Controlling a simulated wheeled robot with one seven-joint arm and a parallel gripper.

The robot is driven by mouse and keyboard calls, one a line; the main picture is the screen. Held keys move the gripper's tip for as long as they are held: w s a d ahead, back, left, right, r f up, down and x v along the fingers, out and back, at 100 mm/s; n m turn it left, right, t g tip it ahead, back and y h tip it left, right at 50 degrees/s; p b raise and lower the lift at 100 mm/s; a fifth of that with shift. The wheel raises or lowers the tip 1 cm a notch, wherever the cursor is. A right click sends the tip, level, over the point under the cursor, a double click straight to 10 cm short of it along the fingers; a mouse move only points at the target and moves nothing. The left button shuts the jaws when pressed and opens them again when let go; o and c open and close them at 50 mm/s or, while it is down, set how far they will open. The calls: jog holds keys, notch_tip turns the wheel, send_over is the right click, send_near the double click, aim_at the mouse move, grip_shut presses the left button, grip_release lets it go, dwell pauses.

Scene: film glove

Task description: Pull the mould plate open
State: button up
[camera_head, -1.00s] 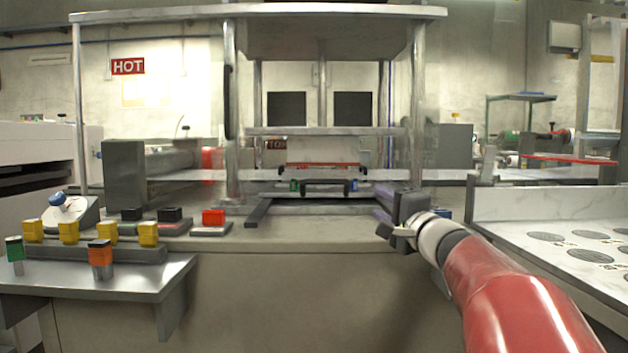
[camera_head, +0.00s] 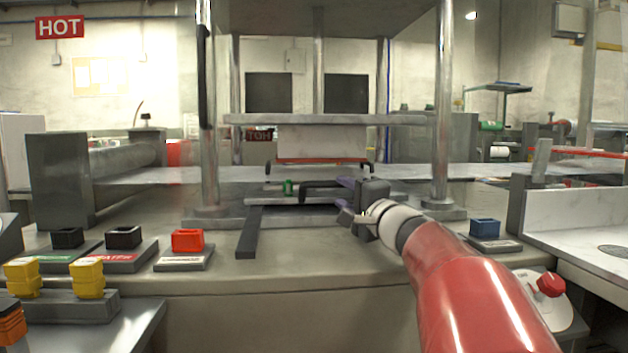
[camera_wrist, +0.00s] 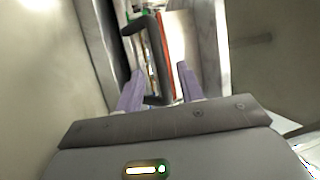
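The mould plate (camera_head: 262,196) is a flat grey slab low in the press, with a green block on its front and a black bar handle (camera_head: 318,185). In the wrist view the black handle (camera_wrist: 163,62) stands upright in the picture, and its lower end lies between my two purple fingertips. My gripper (camera_head: 346,198) is at the right end of the handle in the head view, partly hiding it. The wrist view shows my gripper (camera_wrist: 160,80) open, its fingers apart on either side of the handle. I cannot tell whether they touch it.
The press columns (camera_head: 441,110) stand left and right. A dark rail (camera_head: 250,232) sticks out on the front left. Black and red buttons (camera_head: 187,241) sit on the bench at left, a blue one (camera_head: 485,228) at right. The bench front is clear.

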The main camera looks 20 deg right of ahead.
aim_at(332, 186)
jog(key=p+x, duration=0.2)
jog(key=x, duration=0.6)
jog(key=shift+w, duration=0.25)
grip_shut()
